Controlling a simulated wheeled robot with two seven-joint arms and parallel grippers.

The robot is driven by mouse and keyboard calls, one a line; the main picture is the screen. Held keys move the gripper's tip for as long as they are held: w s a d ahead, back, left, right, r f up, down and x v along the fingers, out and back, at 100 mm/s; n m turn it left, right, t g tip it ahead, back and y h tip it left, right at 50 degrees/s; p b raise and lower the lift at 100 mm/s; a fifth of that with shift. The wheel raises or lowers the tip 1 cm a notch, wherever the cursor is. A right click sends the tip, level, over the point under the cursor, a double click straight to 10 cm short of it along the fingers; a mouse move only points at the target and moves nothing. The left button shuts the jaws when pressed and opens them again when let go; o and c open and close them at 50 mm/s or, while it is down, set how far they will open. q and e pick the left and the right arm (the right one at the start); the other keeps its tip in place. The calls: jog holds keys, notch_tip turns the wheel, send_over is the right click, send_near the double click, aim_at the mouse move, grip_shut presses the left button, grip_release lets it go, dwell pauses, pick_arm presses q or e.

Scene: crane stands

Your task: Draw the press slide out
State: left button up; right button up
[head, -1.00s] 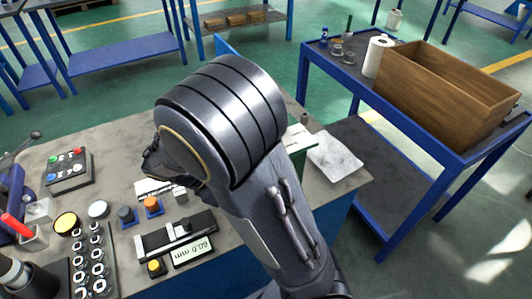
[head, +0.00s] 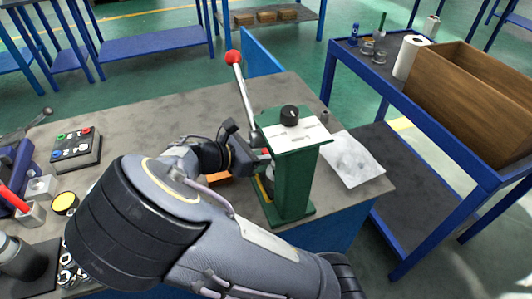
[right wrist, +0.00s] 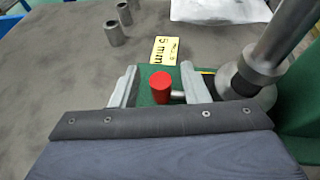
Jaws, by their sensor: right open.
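The green press (head: 292,185) stands at the right end of the bench, its lever with a red ball (head: 233,57) leaning up and left. My right gripper (right wrist: 159,70) is open at the press's left side, low by its base. In the right wrist view a red knob (right wrist: 160,86) on a short metal pin stands between the two fingers, with a gap visible on each side. The pin runs right, toward the press's grey ram (right wrist: 250,75). In the head view my right arm and the press hide most of the slide area. My left gripper is out of view.
A yellow "5 mm" label (right wrist: 165,50) and metal cylinders (right wrist: 114,34) lie beyond the fingers. A white sheet (head: 352,160) lies right of the press. A button box (head: 75,147) stands at the left. A blue cart (head: 440,130) stands apart at the right.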

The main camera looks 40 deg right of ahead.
jog(key=shift+d, duration=0.25)
jog(key=shift+c, duration=0.2)
grip_shut()
jog(key=shift+w, duration=0.2)
jog(key=w+p, duration=0.1)
jog(key=w, duration=0.1)
jog(key=w+d+p, duration=0.1)
jog(key=w+p, duration=0.1)
jog(key=w+d+p, duration=0.1)
jog(key=w, duration=0.1)
jog(key=shift+w+d+r, duration=0.1)
jog(key=shift+w, duration=0.5)
